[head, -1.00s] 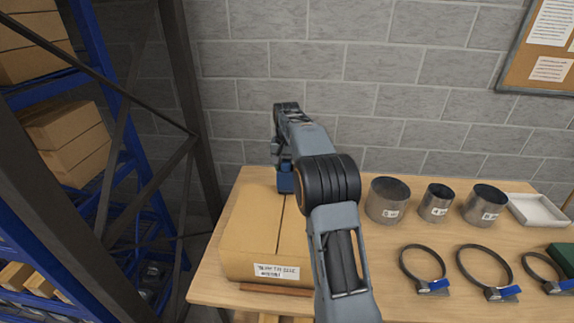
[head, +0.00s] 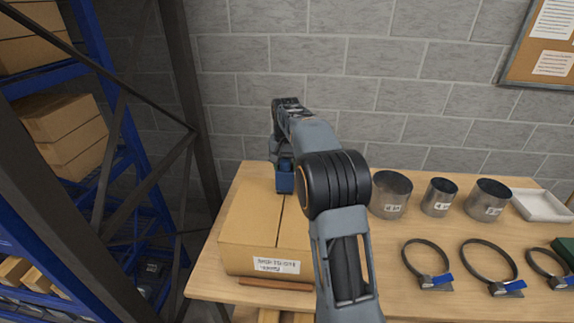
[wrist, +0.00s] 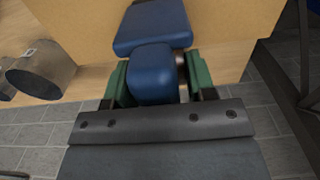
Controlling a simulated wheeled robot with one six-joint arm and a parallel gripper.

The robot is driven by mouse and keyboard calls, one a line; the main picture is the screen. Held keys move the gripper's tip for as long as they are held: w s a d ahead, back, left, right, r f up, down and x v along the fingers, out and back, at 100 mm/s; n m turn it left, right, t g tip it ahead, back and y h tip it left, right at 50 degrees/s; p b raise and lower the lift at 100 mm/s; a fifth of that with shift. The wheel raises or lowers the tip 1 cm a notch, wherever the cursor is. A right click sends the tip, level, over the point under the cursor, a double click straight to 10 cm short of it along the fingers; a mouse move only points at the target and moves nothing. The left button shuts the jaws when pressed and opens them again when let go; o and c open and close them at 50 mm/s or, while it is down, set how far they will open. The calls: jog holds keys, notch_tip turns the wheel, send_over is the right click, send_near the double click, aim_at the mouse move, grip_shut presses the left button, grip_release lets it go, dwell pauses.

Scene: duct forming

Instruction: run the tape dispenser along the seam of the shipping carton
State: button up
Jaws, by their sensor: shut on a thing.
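The shipping carton (head: 248,234) is a closed brown box on the left part of the table, with a white label on its front and a dark seam line along its top. My gripper (wrist: 155,85) is shut on the blue tape dispenser (wrist: 152,30); its green fingers sit on either side of the handle. In the head view the tape dispenser (head: 285,180) is at the far end of the carton's top, by the seam. My arm hides part of the carton's right side. I cannot tell whether the dispenser touches the carton.
Several metal duct collars (head: 391,195) and ring clamps (head: 427,264) lie on the wooden table (head: 385,292) to the right. A white tray (head: 541,205) is at the far right. A blue shelf rack (head: 128,150) stands left, with a block wall behind.

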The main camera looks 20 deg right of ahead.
aim_at(285, 172)
jog(key=shift+s+a+f+b, duration=0.1)
jog(key=shift+s+a+b, duration=0.15)
jog(key=shift+s+b, duration=0.15)
jog(key=shift+s+a+f+b, duration=0.1)
jog(key=shift+s+a+b, duration=0.15)
jog(key=shift+s, duration=0.25)
jog(key=shift+s+a+r+b, duration=0.2)
jog(key=shift+s+a+b, duration=0.2)
jog(key=shift+s, duration=0.3)
jog(key=shift+s+a+f+b, duration=0.1)
jog(key=shift+s+a+b, duration=0.3)
jog(key=shift+s, duration=0.25)
jog(key=shift+s+a+f+b, duration=0.1)
jog(key=shift+s+a+b, duration=0.2)
jog(key=shift+s+b, duration=0.25)
jog(key=shift+s+a+f+b, duration=0.1)
jog(key=shift+s+a+b, duration=0.25)
jog(key=shift+s, duration=0.35)
jog(key=shift+s+a+r+b, duration=0.1)
jog(key=shift+s+a+b, duration=0.15)
jog(key=shift+s, duration=0.25)
jog(key=shift+s+a+r+b, duration=0.1)
jog(key=shift+s+a, duration=0.25)
jog(key=shift+s, duration=0.15)
jog(key=shift+s+a+r+b, duration=0.1)
jog(key=shift+s+a+b, duration=0.25)
jog(key=shift+s, duration=0.4)
jog(key=shift+s+a+r+b, duration=0.1)
jog(key=shift+s+a+b, duration=0.1)
jog(key=shift+s+a, duration=0.4)
